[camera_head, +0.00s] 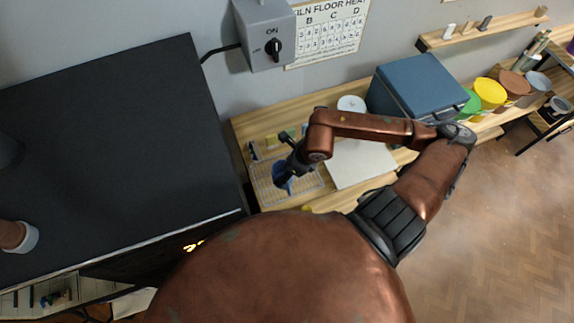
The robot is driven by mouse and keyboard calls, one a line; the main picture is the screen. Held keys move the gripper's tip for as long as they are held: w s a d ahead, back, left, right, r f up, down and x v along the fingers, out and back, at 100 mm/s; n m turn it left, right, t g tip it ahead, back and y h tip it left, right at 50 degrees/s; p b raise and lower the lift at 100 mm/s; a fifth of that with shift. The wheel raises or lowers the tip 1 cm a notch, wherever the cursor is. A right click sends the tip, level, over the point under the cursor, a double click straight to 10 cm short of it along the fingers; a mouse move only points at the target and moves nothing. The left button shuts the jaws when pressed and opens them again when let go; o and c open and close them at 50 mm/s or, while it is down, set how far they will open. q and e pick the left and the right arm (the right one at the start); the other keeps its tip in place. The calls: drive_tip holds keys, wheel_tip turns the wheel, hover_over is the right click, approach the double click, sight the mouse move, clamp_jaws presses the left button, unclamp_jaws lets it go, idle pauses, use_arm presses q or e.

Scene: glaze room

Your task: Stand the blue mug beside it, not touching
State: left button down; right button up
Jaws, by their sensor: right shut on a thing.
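My right gripper (284,171) reaches down over the left part of the wooden bench and is shut on the blue mug (282,182). The mug is small in the picture and partly covered by the gripper. It is over a wire rack (312,187); I cannot tell whether it touches the rack. Small items, one of them yellowish (271,141), lie just behind the mug near the wall. I cannot tell which thing the mug is meant to stand beside. My left gripper is not in view.
A white board (360,165) lies right of the rack, under my right arm. A blue box (418,88) and coloured tubs, one yellow (489,92), stand farther right. A large black-topped unit (110,130) fills the left. A grey switch box (264,35) hangs on the wall.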

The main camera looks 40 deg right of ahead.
drive_tip(key=w+d+f+p, duration=0.1)
drive_tip(key=f, duration=0.2)
drive_tip(key=w+d+f+p, duration=0.1)
drive_tip(key=w+d+f, duration=0.1)
drive_tip(key=f, duration=0.1)
drive_tip(key=w+d+f+p, duration=0.1)
drive_tip(key=w+d+f, duration=0.1)
drive_tip(key=f, duration=0.1)
drive_tip(key=shift+d+p, duration=0.15)
drive_tip(key=shift+p, duration=0.15)
drive_tip(key=shift+w+f, duration=0.1)
drive_tip(key=shift+f, duration=0.45)
drive_tip(key=shift+f, duration=0.1)
drive_tip(key=o, duration=1.4)
